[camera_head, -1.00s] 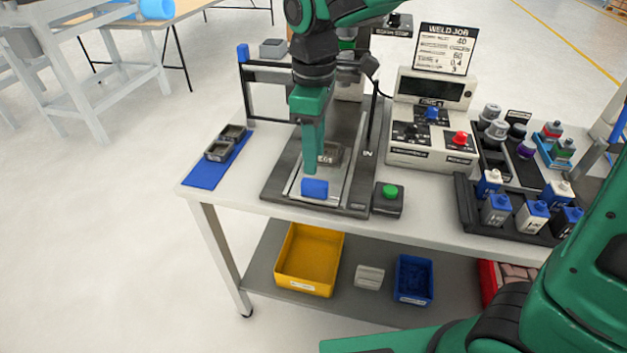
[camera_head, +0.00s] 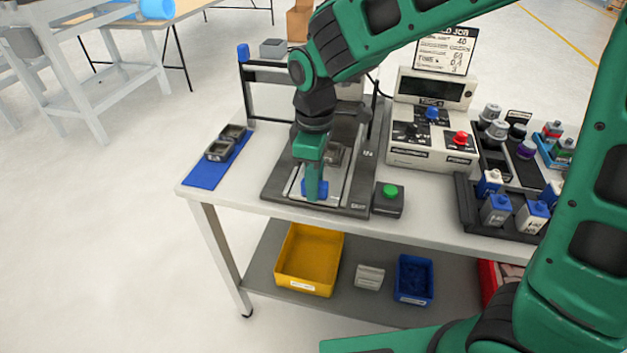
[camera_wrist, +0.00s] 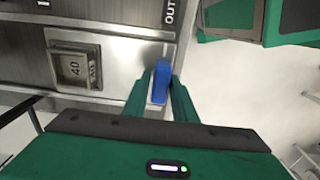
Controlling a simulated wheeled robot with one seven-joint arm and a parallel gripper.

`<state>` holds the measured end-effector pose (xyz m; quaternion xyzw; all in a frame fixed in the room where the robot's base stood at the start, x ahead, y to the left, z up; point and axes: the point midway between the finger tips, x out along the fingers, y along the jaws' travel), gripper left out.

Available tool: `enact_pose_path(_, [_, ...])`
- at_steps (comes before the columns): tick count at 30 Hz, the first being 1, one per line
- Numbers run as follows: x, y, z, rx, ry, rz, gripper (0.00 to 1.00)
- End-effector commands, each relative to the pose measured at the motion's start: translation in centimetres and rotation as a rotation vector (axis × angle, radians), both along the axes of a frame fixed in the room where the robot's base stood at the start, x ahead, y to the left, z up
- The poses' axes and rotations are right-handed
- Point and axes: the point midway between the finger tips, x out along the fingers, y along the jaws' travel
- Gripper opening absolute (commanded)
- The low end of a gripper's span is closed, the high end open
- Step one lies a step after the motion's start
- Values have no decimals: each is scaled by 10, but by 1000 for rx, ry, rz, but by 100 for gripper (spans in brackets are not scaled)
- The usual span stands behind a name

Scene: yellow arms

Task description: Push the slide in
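The slide is a metal carriage (camera_wrist: 118,102) carrying a grey block marked 40 (camera_wrist: 75,68). It lies in a dark fixture (camera_head: 275,190) on the table, with a blue handle (camera_wrist: 160,84) at its front end. In the head view, the handle (camera_head: 307,189) is partly hidden by my gripper (camera_head: 313,196), which points down at it. In the wrist view, the two green fingers of my gripper (camera_wrist: 161,78) stand on either side of the handle. I cannot tell whether they press on it. The word OUT shows beside the handle.
A green button box (camera_head: 389,199) stands just right of the fixture. A control box (camera_head: 432,150) and a tray of bottles (camera_head: 487,222) stand farther right. A blue mat (camera_head: 205,175) with small blocks lies left. A black frame (camera_head: 250,100) rises behind.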

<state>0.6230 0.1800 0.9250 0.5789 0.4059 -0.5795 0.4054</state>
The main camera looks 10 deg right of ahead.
Motion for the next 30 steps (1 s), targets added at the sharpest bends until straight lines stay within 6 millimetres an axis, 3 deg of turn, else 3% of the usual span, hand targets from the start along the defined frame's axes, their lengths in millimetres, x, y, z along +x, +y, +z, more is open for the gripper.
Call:
enact_pose_path(1, [0, 0, 0, 0, 0, 0, 11])
enact_pose_path(3, [0, 0, 0, 0, 0, 0, 0])
enact_pose_path(14, [14, -5, 1, 0, -1, -5, 0])
enact_pose_path(20, [49, -18, 0, -1, -2, -7, 0])
enact_pose_path(30, [125, -46, 0, 0, -2, -5, 0])
